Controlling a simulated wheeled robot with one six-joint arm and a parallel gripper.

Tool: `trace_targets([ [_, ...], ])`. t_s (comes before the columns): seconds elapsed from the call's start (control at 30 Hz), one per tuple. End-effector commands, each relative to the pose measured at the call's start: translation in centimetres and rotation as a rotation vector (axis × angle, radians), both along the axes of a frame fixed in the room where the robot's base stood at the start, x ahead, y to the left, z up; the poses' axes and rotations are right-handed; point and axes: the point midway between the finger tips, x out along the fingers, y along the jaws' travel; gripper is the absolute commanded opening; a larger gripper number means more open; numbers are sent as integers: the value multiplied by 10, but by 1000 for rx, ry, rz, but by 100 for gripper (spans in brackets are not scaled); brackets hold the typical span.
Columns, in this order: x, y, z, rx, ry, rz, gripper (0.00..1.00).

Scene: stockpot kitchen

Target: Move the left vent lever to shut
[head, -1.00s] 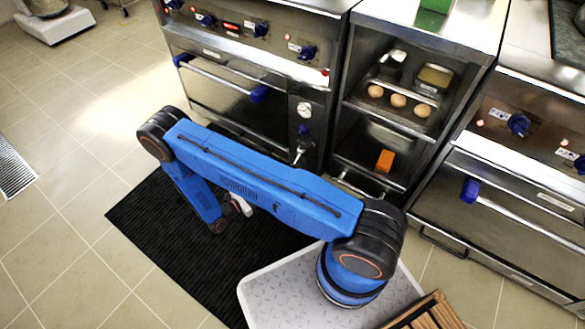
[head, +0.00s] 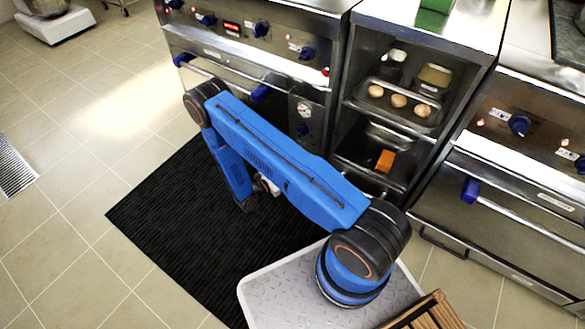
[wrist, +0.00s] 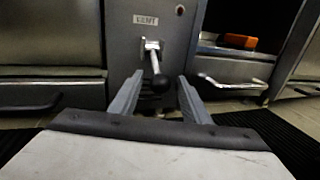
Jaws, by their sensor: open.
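The left vent lever (wrist: 154,62) shows in the wrist view on a grey panel, below a small label plate. It is a bright metal rod with a black knob (wrist: 158,83), hanging down and tilted slightly right. My gripper (wrist: 160,88) is open, with one finger on each side of the knob's place in the picture. I cannot tell whether the fingers touch it or how deep the knob sits between them. In the head view my arm hides the lever, and only a small pale part of my gripper (head: 268,186) shows.
The left oven (head: 222,85) has blue knobs and a dial (head: 305,109) on its side panel. Right of it an open shelf unit (head: 345,125) holds a tray of eggs (head: 398,100) and an orange block (head: 385,160). A black mat (head: 170,235) covers the floor.

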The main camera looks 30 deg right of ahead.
Motion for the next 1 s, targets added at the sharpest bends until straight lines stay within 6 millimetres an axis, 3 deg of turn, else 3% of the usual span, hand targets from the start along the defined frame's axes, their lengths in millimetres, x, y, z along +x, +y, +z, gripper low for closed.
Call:
trace_targets([
  [0.43,2,-8,0,0,0,1,43],
  [0.6,2,-8,0,0,0,1,2],
  [1.0,1,-6,4,35,19,0,0],
])
